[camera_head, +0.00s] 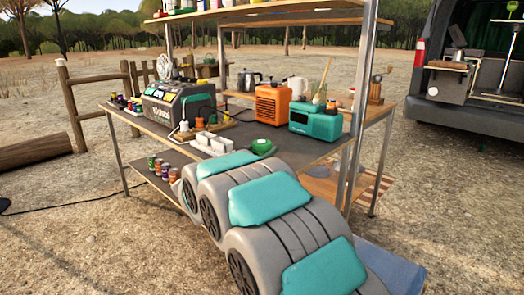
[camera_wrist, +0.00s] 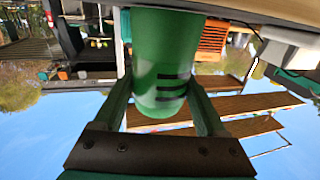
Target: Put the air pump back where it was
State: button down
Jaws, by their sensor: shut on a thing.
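My gripper (camera_wrist: 158,75) is shut on a green cylinder with dark stripes (camera_wrist: 165,60), its two fingers on either side of it. The wrist view is upside down. In the head view, a green rounded thing (camera_head: 262,146) shows just beyond my arm at the workbench's front edge; it looks like the held cylinder, while my arm hides the fingers. I cannot tell whether this cylinder is the air pump. The gap between it and the bench top is unclear. A teal box (camera_head: 315,121) and an orange grilled box (camera_head: 272,103) stand on the bench behind.
The workbench (camera_head: 318,148) carries a dark grey machine (camera_head: 175,105) at left and white blocks (camera_head: 210,143) near the front. A metal post (camera_head: 362,100) rises at right. Cans (camera_head: 160,168) stand on the lower shelf. An open van (camera_head: 470,85) is at far right. Some bench top before the boxes is bare.

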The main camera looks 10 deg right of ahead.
grip_release()
jog(key=shift+f, duration=0.1)
jog(key=shift+s+a, duration=0.25)
jog(key=v, duration=1.1)
jog(key=shift+b, duration=0.35)
jog(key=shift+s+a, duration=0.1)
